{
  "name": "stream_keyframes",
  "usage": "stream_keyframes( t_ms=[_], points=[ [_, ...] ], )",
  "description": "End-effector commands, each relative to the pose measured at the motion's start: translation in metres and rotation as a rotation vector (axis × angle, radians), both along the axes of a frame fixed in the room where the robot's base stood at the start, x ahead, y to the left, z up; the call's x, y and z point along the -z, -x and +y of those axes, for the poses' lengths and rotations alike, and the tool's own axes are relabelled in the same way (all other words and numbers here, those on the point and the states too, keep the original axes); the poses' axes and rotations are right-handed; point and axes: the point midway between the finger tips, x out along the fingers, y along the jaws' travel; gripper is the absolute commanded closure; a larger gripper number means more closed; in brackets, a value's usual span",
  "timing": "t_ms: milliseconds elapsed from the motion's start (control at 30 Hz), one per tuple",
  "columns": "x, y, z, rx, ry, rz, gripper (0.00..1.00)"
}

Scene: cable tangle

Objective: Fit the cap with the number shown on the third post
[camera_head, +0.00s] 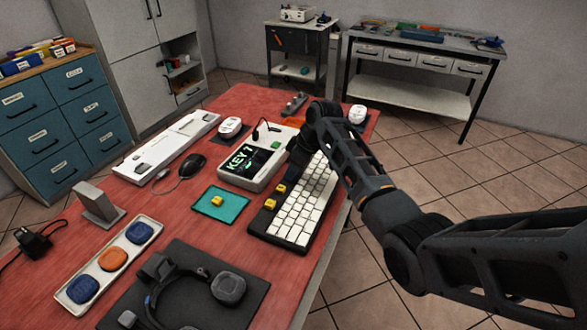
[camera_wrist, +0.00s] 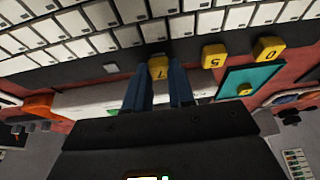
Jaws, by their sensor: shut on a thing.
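The display unit (camera_head: 252,158) reads "KEY 7" in the head view. My gripper (camera_wrist: 158,76) is shut on a yellow cap marked 7 (camera_wrist: 157,68), between its two blue fingers at the keyboard's (camera_head: 299,212) dark edge strip. Yellow caps marked 5 (camera_wrist: 213,57) and 0 (camera_wrist: 267,49) sit beside it in the same row. A bare grey post (camera_wrist: 110,68) shows on the other side. Another yellow cap (camera_head: 217,200) lies on the teal pad (camera_head: 230,212). My gripper hides the 7 cap in the head view. I cannot tell whether it is fully seated.
A tray with round pucks (camera_head: 145,221) and a headset on a dark mat (camera_head: 240,313) occupy the near left. The table's right edge is close to the keyboard.

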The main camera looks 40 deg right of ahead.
Motion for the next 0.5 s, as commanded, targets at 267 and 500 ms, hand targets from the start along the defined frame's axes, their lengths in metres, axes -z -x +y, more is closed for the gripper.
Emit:
stream_keyframes(
  t_ms=[267, 500],
  points=[
    [0.0036, 0.0001, 0.0001, 0.0, 0.0, 0.0, 1.0],
    [0.0061, 0.0, 0.0001, 0.0, 0.0, 0.0, 1.0]
  ],
)
